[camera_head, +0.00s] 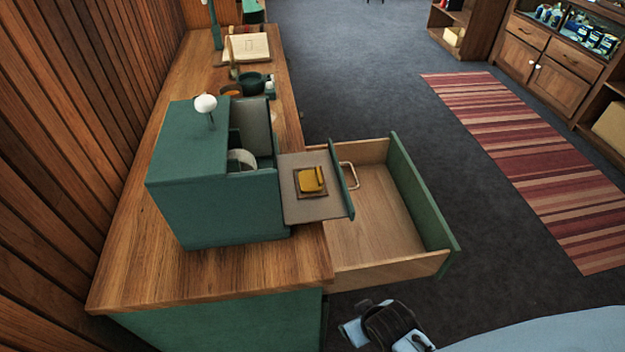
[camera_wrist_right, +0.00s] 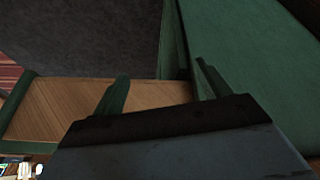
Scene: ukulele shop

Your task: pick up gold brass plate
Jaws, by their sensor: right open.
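The gold brass plate (camera_head: 312,180) is a small yellow-gold piece. It lies on a dark square piece with a light border, on a grey pull-out tray (camera_head: 318,210) that sticks out from the right side of a green box (camera_head: 215,205). My right gripper (camera_wrist_right: 160,88) is open, with nothing visible between its two fingers. In the head view, its dark wrist part (camera_head: 390,322) shows at the bottom edge, below and right of the plate and well apart from it. The plate does not show in the right wrist view. My left gripper is out of view.
A large wooden drawer (camera_head: 380,220) with a green front stands pulled out from the counter (camera_head: 135,260), partly beneath the tray. A bulb-topped piece (camera_head: 206,104) is on the box. A dark bowl (camera_head: 251,83) stands behind. Open carpet lies to the right, with a striped rug (camera_head: 530,160).

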